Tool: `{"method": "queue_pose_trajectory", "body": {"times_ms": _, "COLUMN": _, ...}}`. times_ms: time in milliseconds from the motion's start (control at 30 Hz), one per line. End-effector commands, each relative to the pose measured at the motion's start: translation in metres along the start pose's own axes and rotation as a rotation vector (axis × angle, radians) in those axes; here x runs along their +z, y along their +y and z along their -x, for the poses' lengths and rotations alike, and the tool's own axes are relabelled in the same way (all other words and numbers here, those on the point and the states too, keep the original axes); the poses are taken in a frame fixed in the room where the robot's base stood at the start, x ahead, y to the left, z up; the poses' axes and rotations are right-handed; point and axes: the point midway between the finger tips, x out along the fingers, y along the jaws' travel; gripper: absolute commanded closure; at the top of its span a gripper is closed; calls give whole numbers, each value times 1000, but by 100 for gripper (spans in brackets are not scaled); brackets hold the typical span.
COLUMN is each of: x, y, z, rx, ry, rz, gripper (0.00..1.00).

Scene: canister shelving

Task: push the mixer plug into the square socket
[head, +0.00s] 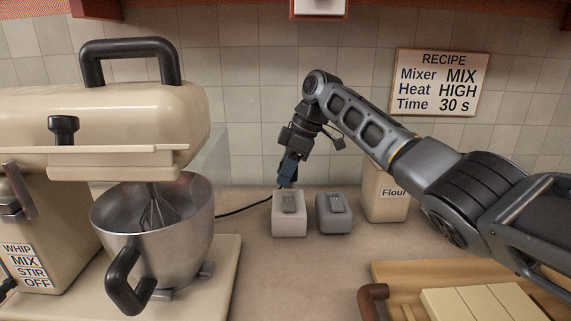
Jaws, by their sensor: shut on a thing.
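My gripper (286,181) is shut, pointing down just behind the pale box (289,226) on the counter. The mixer's black cord (245,206) runs along the counter and rises to my fingertips, so the mixer plug is in my grip. The plug itself is too small and dark to make out apart from the fingers. The pale box and a grey box (334,222) beside it each have a grey piece on top. I cannot tell from this view which one has the square socket. The plug appears apart from both boxes.
The cream mixer (140,110) with its steel bowl (170,231) fills the left. A flour canister (385,205) stands behind right, below my arm. A wooden board (390,271) lies front right. A recipe sign (437,82) hangs on the tiled wall. The counter before the boxes is clear.

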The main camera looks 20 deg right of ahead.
Motion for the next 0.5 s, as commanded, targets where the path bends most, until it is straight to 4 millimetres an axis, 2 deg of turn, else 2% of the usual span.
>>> {"method": "queue_pose_trajectory", "body": {"times_ms": 167, "x": 4, "y": 0, "z": -10, "rx": 0, "ry": 0, "rz": 0, "gripper": 94}}
{"method": "queue_pose_trajectory", "body": {"times_ms": 500, "x": 4, "y": 0, "z": -11, "rx": 0, "ry": 0, "rz": 0, "gripper": 94}}
